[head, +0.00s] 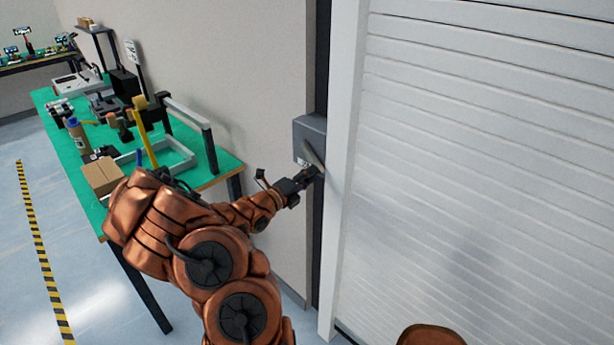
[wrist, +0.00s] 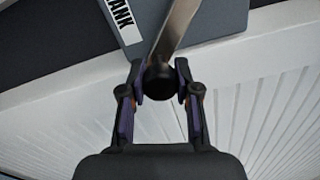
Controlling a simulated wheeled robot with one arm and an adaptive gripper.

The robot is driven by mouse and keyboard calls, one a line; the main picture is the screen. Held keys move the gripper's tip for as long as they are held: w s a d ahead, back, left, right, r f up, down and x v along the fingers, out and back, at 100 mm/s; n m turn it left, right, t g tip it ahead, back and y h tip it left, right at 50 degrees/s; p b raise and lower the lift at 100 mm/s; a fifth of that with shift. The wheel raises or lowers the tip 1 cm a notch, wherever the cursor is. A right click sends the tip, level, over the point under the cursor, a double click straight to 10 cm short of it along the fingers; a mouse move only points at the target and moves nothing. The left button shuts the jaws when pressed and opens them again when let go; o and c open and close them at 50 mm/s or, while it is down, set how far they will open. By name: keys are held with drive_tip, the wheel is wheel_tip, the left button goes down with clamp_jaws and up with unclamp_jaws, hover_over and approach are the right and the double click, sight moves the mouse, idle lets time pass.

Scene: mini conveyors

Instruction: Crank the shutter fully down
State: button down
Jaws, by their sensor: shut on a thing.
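The white slatted shutter (head: 480,170) fills the right of the head view. Its slats reach down close to the floor at the lower left corner. The grey crank box (head: 311,136) is fixed beside the white door frame (head: 347,150); its label ends in "ANK" in the wrist view (wrist: 190,18). A flat metal crank arm (wrist: 176,28) runs from the box to a dark round knob (wrist: 160,82). My gripper (wrist: 160,88) is shut on the knob, with a finger on each side. In the head view, my gripper (head: 306,178) is at the crank.
A green workbench (head: 222,172) with tools, a cardboard box (head: 102,177) and a grey frame stands to the left of my arm. A plain wall lies between bench and shutter. Yellow-black tape (head: 45,255) marks the floor at left.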

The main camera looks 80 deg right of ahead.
drive_tip(key=c, duration=0.8)
unclamp_jaws()
drive_tip(key=shift+v, duration=5.95)
drive_tip(key=shift+a, duration=0.1)
